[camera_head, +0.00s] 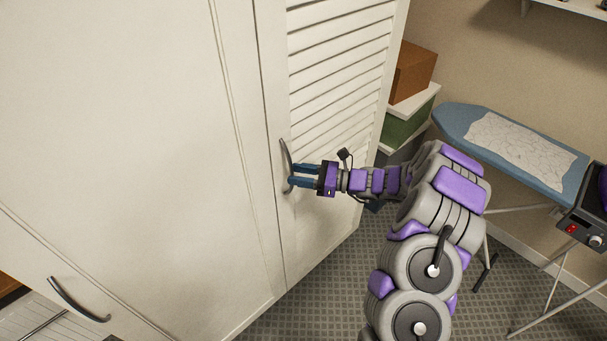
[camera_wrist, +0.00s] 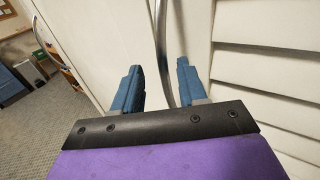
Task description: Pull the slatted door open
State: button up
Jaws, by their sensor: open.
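The white slatted door (camera_head: 335,75) stands closed or nearly so in the middle of the head view; its slats (camera_wrist: 270,75) fill the right of the wrist view. Its curved metal handle (camera_head: 284,155) is at the door's left edge. My gripper (camera_head: 291,176) is at the lower part of this handle, with blue fingers. In the wrist view the fingers (camera_wrist: 156,88) are apart, and the handle (camera_wrist: 161,45) runs up between them. The fingers are open around the handle; I cannot tell whether either touches it.
A plain white door (camera_head: 130,120) with a dark handle (camera_head: 78,300) is at left. An ironing board (camera_head: 460,125) and stacked boxes (camera_head: 412,75) stand right of the cabinet. Grey patterned floor (camera_head: 335,290) is clear before the slatted door.

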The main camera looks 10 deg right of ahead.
jog(key=p+v, duration=0.2)
jog(key=v, duration=1.5)
jog(key=shift+d, duration=0.15)
jog(key=shift+a, duration=0.25)
